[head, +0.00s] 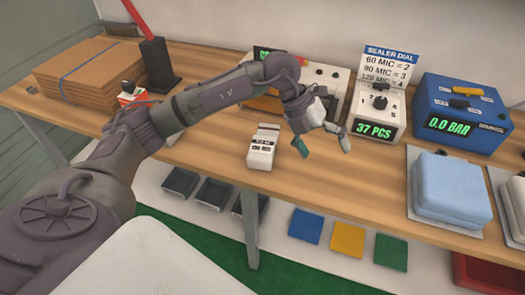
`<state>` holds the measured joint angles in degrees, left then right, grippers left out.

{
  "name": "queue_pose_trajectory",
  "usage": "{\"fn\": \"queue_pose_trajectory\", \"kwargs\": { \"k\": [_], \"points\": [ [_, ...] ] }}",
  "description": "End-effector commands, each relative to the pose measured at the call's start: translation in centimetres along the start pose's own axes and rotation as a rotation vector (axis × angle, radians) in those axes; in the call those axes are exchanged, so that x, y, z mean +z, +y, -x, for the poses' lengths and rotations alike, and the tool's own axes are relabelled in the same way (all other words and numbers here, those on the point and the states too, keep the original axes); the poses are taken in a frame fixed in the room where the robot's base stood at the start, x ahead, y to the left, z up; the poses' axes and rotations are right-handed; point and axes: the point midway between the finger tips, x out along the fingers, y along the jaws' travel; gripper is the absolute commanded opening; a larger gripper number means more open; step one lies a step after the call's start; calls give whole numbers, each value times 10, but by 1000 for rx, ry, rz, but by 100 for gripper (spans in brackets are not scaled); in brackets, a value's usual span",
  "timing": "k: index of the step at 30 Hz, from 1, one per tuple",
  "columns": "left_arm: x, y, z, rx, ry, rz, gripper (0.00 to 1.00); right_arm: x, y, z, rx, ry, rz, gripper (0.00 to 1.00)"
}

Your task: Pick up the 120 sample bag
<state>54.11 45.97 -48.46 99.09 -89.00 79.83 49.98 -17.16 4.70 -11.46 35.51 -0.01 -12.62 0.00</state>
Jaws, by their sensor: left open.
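I cannot make out a bag marked 120 in the head view. My left gripper (322,146) is open over the middle of the wooden table (225,140), with nothing seen between its fingers. It is to the right of a small white device (263,147) with a dark display and apart from it. My left arm crosses the view and hides part of the table and some things at the back. My right gripper is not in view.
A sealer dial sign (390,65) lists 120 MIC = 4, above a white unit (379,112) reading 37 PCS. A blue machine (462,112) reads 0.0 BAR. A pale blue block (450,186) is at right; flat cardboard (85,72) is at left. Table in front of the gripper is clear.

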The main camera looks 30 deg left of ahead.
Motion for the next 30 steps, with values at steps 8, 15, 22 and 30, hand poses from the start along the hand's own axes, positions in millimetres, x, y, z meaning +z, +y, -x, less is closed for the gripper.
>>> {"fn": "queue_pose_trajectory", "kwargs": {
  "k": [8,15,22,30],
  "points": [
    [30,114,113,567,-97,242,100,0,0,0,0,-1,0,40],
    [29,140,102,618,-97,275,100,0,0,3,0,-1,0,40],
    [30,164,66,614,-98,272,100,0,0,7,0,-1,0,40],
    [30,176,48,612,-98,270,100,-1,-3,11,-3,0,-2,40]
  ]
}}
